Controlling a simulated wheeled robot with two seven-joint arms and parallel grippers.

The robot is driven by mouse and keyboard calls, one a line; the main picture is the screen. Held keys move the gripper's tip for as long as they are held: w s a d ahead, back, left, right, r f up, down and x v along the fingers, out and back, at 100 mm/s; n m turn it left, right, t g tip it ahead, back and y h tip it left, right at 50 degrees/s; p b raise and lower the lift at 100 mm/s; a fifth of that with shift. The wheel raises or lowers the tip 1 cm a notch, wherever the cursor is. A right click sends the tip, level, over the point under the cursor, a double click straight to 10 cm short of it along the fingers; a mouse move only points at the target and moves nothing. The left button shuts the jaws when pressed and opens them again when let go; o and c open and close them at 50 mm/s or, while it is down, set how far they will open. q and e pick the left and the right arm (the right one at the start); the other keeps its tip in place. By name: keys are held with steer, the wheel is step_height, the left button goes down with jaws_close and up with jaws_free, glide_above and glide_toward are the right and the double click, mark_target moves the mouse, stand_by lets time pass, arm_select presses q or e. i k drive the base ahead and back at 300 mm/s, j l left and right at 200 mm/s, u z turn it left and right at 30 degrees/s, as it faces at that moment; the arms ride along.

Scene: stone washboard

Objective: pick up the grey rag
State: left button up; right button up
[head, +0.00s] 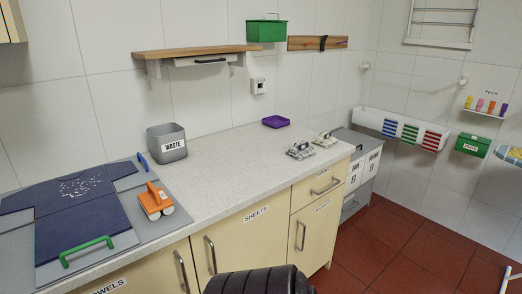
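No plainly recognisable grey rag shows. Two small, mottled grey-white lumps lie near the right end of the worktop: one nearer (300,151) and one farther back (325,140). They look crumpled, but they are too small to tell whether either is the grey rag. Neither of my grippers is in view. A black ribbed part, which may be mine, shows at the bottom middle.
The pale worktop (225,165) is clear in the middle. A shelf (195,52) hangs above.

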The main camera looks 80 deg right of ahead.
mark_target(302, 149)
steer(key=z, duration=3.05)
steer(key=i+l+u, duration=0.1)
steer(key=u, duration=0.25)
steer(key=i+l+u, duration=0.15)
steer(key=u, duration=0.2)
steer(key=i+l+u, duration=0.15)
steer(key=u, duration=0.2)
